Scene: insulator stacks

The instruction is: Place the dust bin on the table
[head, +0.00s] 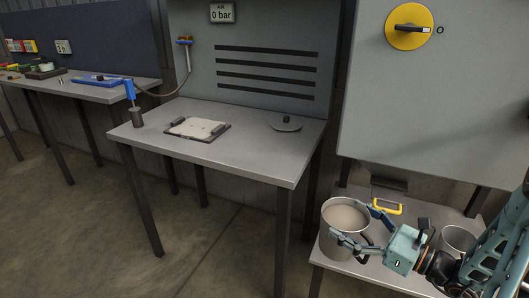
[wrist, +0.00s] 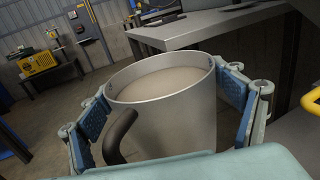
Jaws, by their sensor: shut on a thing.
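The dust bin (head: 345,218) is a round grey metal bin with a dark handle, filled near the rim with pale beige dust. It stands upright at the lower right in the head view, over a low shelf; I cannot tell whether it touches the shelf. My gripper (head: 357,226) is shut on it, one finger on each side. In the wrist view the bin (wrist: 165,115) fills the middle between the blue finger pads. The grey table (head: 230,155) stands to the left in the head view, higher than the shelf.
The table holds a white plate in a dark frame (head: 197,129), a blue-handled tool (head: 131,90) and a small dark disc (head: 285,124). A second metal container (head: 458,240) and a yellow-framed item (head: 387,207) are on the low shelf (head: 365,268). A large grey cabinet (head: 430,100) hangs above.

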